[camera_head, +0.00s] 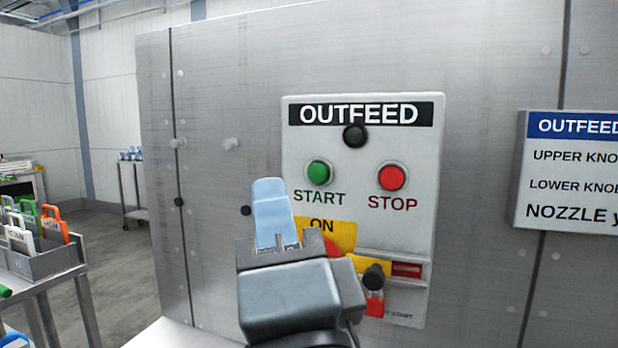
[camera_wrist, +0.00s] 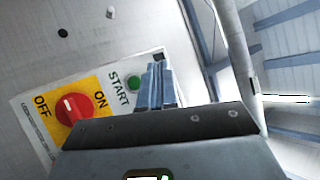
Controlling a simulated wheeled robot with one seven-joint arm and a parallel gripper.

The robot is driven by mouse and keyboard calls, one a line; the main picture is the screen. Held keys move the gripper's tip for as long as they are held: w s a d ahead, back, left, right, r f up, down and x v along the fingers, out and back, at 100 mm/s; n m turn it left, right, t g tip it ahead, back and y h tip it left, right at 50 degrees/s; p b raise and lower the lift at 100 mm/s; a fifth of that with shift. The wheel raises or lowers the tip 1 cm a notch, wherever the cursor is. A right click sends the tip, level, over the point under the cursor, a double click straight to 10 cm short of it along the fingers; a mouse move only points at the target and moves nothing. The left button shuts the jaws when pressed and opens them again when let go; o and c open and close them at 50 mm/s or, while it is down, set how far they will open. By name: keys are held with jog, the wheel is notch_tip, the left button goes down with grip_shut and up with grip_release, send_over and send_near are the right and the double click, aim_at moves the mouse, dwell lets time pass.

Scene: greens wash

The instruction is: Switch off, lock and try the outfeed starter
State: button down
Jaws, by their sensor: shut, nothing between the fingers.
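The outfeed starter (camera_head: 361,160) is a pale box on a metal cabinet, with a green START button (camera_head: 319,173) and a red STOP button (camera_head: 392,177). Below is a red rotary knob on a yellow plate (camera_head: 338,232), partly hidden by my gripper. The wrist view shows the red knob (camera_wrist: 75,108) between OFF and ON; I cannot tell where its pale mark points. My gripper (camera_head: 270,187) is shut and empty, its blue fingers pointing up, left of and below START. In the wrist view the fingers (camera_wrist: 157,84) overlap the panel beside START. Contact is unclear.
A black knob (camera_head: 374,276) and a small red part (camera_head: 375,305) sit at the starter's lower right. An OUTFEED sign (camera_head: 570,172) is at right. A grey tray (camera_head: 45,262) of coloured, labelled tags stands on a table at left. Small knobs protrude from the cabinet.

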aim_at(318, 173)
dwell(0.3)
jog(key=shift+w+d+p, duration=0.5)
jog(key=shift+w+p, duration=0.2)
jog(key=shift+w, duration=0.65)
jog(key=shift+w+d+p, duration=0.5)
jog(key=shift+w+p, duration=0.15)
jog(key=shift+w, duration=0.75)
jog(key=shift+w+d+p, duration=0.5)
jog(key=shift+w+p, duration=0.2)
jog(key=shift+w, duration=0.65)
jog(key=shift+w, duration=0.1)
jog(key=shift+w+d, duration=0.15)
jog(key=shift+w, duration=0.15)
jog(key=shift+w+d+b, duration=0.15)
jog(key=shift+w+b, duration=0.15)
jog(key=shift+w, duration=0.15)
jog(key=shift+s, duration=0.1)
jog(key=shift+s+a+b, duration=0.25)
jog(key=shift+s+b, duration=0.5)
jog(key=shift+s, duration=0.05)
